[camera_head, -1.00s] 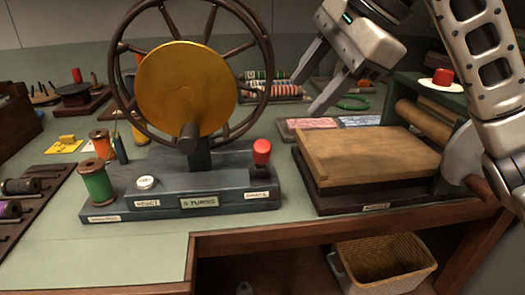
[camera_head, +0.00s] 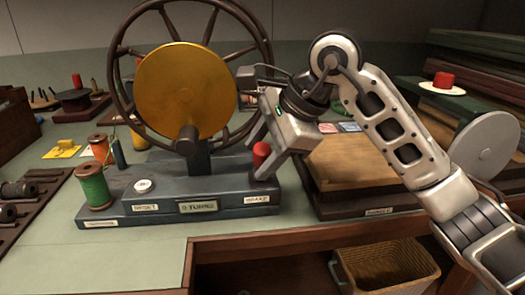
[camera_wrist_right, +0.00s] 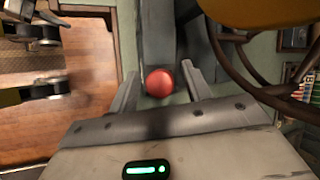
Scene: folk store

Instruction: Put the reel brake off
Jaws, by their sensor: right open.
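The reel stand (camera_head: 195,200) has a dark spoked wheel with a gold disc (camera_head: 185,90). The brake lever's red knob (camera_head: 261,150) stands at the right end of its base, above a label (camera_head: 257,199) that seems to read BRAKE. My right gripper (camera_head: 262,158) is open, pointing down, with its fingers on either side of the knob. In the right wrist view the red knob (camera_wrist_right: 160,82) sits between the two open fingers (camera_wrist_right: 160,88), with gaps visible. The lever's stem is mostly hidden. My left gripper is not in view.
A green thread spool (camera_head: 94,186) and a white reset button (camera_head: 142,186) are on the left of the base. A wooden board press (camera_head: 345,165) stands close on the right, partly behind my right arm. A wicker basket (camera_head: 390,275) is below the counter.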

